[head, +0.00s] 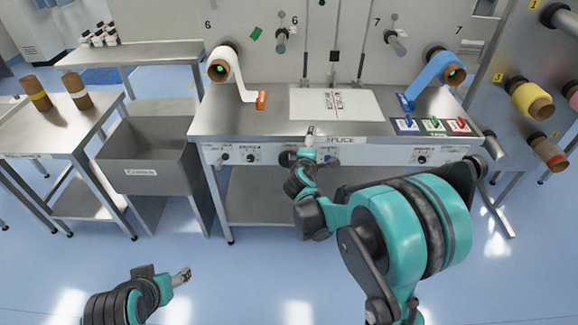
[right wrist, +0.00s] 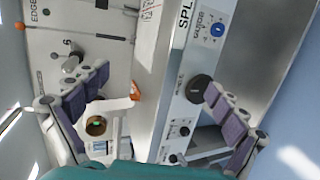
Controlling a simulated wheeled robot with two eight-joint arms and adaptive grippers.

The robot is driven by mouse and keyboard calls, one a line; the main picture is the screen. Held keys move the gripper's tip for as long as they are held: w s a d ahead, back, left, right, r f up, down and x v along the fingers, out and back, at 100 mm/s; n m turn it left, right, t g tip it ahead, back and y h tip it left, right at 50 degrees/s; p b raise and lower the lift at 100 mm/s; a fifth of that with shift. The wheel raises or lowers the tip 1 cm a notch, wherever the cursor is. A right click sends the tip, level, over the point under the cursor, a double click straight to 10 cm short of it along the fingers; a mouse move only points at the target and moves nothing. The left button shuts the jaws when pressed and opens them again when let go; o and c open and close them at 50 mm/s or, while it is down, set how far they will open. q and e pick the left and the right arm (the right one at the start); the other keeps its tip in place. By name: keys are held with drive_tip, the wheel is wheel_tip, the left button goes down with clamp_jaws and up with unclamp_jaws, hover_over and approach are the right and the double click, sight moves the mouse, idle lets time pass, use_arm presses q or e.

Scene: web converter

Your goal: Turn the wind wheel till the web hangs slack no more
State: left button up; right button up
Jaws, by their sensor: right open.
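A black round wheel (head: 286,158) sits on the bench's front panel, partly hidden beside my right arm. A black round knob, probably the same wheel, shows close to the right finger in the right wrist view (right wrist: 198,88). My right gripper (head: 310,131) is open and empty in front of the panel; its purple-padded fingers are spread in the right wrist view (right wrist: 156,80). The white web (head: 240,84) hangs from the left roll to an orange end piece (head: 261,100). The blue web (head: 424,80) runs from the right roll to the bench. My left gripper (head: 182,277) is low at front left.
Coloured cards (head: 433,126) lie at right. A blue round control (right wrist: 217,31) and small knobs (right wrist: 184,131) share the panel. Floor in front is clear.

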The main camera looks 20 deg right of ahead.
drive_tip(key=w+a+f+n+t+b, duration=0.1)
drive_tip(key=w+a+f+n+t, duration=0.2)
drive_tip(key=f, duration=0.4)
drive_tip(key=w+f+n+y+b, duration=0.1)
drive_tip(key=w+f+n, duration=0.2)
drive_tip(key=f+n, duration=0.3)
drive_tip(key=w+a+f+n+t+b, duration=0.2)
drive_tip(key=w+f+n, duration=0.15)
drive_tip(key=f, duration=0.35)
drive_tip(key=x, duration=0.7)
drive_tip(key=shift+w+d, duration=0.1)
drive_tip(key=shift+d, duration=0.05)
drive_tip(key=c, duration=1.2)
